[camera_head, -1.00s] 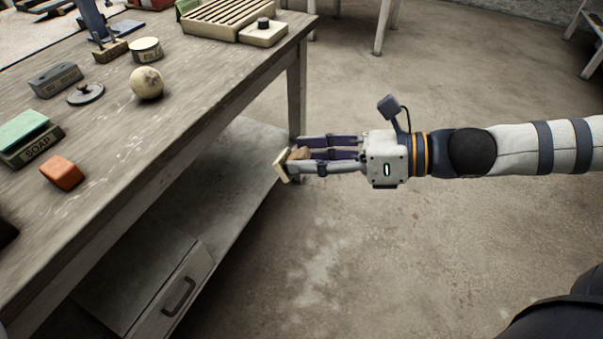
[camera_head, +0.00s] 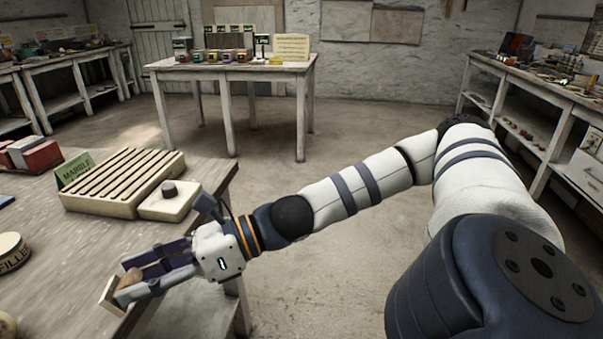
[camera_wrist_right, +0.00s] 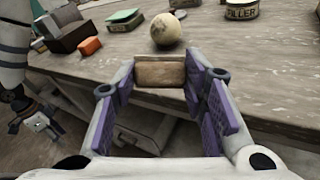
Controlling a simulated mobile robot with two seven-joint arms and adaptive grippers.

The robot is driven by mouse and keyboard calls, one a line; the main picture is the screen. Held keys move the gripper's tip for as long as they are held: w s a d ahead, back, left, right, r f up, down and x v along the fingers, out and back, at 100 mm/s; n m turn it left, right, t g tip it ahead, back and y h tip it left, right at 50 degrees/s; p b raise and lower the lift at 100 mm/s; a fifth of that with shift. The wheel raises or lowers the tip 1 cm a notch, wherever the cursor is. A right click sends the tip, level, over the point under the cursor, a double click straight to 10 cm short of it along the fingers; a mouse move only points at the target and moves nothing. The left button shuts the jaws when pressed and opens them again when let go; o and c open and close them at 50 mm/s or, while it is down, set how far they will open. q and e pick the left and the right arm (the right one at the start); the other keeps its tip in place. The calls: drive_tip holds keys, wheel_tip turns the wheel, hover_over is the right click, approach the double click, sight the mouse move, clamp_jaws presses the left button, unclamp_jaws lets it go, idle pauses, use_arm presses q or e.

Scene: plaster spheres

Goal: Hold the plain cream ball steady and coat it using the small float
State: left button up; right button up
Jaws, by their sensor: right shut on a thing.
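The plain cream ball (camera_wrist_right: 168,32) sits on the grey wooden workbench (camera_wrist_right: 250,75), just beyond my right gripper in the right wrist view. Only a sliver of it (camera_head: 6,325) shows at the lower left of the head view. My right gripper (camera_head: 131,280) is shut on the small float (camera_head: 112,297), a pale board with a brown wooden handle. The float (camera_wrist_right: 160,76) is held between the fingertips near the bench's edge, apart from the ball. My left gripper (camera_wrist_right: 38,124) shows small and dark at the left of the wrist view; its fingers are unclear.
A filler tin (camera_head: 12,252) stands on the bench near the ball. A slatted rack (camera_head: 122,178) and a pale block with a dark knob (camera_head: 168,201) lie farther back. An orange block (camera_wrist_right: 90,45) and a green-topped box (camera_wrist_right: 125,19) are left of the ball.

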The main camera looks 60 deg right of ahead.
sight(6, 323)
use_arm(q)
drive_tip(key=shift+s+a, duration=0.15)
drive_tip(key=shift+s, duration=0.05)
use_arm(e)
drive_tip(key=shift+s+a, duration=0.15)
drive_tip(key=shift+s, duration=0.05)
drive_tip(key=shift+w+a+n, duration=0.15)
drive_tip(key=shift+a+n, duration=0.1)
drive_tip(key=shift+n, duration=0.25)
drive_tip(key=w+a+n+h, duration=0.1)
drive_tip(key=w+a+n, duration=0.1)
drive_tip(key=a+n, duration=0.2)
drive_tip(key=w+a+n+g+h+b, duration=0.1)
drive_tip(key=w+a+n, duration=0.2)
drive_tip(key=a+n, duration=0.2)
drive_tip(key=w+a+n+g+h+b, duration=0.1)
drive_tip(key=a+n, duration=0.3)
drive_tip(key=n, duration=0.4)
drive_tip(key=shift+w+a+h, duration=0.15)
drive_tip(key=shift+w+h, duration=0.35)
drive_tip(key=shift+w, duration=0.25)
drive_tip(key=shift+w+a, duration=0.15)
drive_tip(key=shift+w, duration=0.15)
use_arm(q)
drive_tip(key=shift+g, duration=0.7)
drive_tip(key=s+f, duration=0.2)
drive_tip(key=s, duration=0.1)
drive_tip(key=shift+f, duration=0.4)
use_arm(e)
drive_tip(key=shift+r, duration=0.15)
